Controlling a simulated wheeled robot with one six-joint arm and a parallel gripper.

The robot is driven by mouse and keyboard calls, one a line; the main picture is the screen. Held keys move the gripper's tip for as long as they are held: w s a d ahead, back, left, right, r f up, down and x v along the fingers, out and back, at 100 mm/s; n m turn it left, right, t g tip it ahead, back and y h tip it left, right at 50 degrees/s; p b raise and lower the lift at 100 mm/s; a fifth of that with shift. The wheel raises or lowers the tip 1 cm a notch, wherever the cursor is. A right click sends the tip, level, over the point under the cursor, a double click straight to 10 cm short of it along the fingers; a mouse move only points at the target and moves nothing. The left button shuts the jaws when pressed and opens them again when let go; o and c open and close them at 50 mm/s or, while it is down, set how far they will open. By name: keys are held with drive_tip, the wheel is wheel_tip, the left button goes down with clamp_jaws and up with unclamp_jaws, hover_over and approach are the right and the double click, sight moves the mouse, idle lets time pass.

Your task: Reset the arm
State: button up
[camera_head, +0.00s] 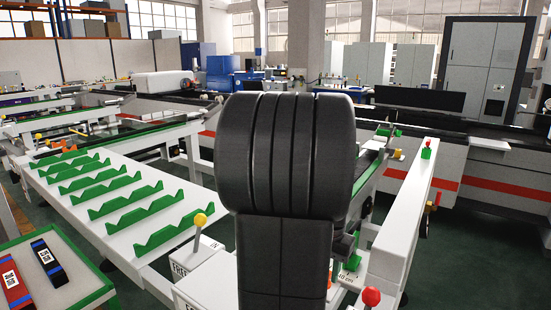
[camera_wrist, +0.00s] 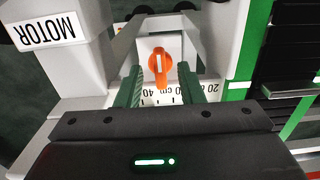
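My black arm fills the middle of the head view and hides most of what lies behind it. In the wrist view my gripper (camera_wrist: 160,82) shows its dark body along the bottom edge, with a lit green strip. Its two dark green fingers stand apart, with a clear gap between them. An orange knob (camera_wrist: 160,64) on a white plate shows in that gap, with space on both sides. I cannot tell how far below the fingers it is. Nothing is held.
A scale with cm marks (camera_wrist: 150,97) lies beyond the gripper body; a MOTOR label (camera_wrist: 42,29) is at upper left. In the head view, a white rack (camera_head: 120,235) with green notched holders stands left, a red knob (camera_head: 371,296) and white rail (camera_head: 405,215) right.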

drive_tip(key=shift+f, duration=0.85)
drive_tip(key=shift+n, duration=0.5)
drive_tip(key=shift+r+n+b, duration=0.1)
drive_tip(key=shift+n+b, duration=0.45)
drive_tip(key=shift+n, duration=0.15)
drive_tip(key=n+b, duration=0.1)
drive_tip(key=n, duration=0.3)
drive_tip(key=shift+d+b, duration=0.15)
drive_tip(key=shift+b, duration=0.25)
drive_tip(key=shift+n+b, duration=0.3)
drive_tip(key=shift+n, duration=0.7)
drive_tip(key=shift+r, duration=0.2)
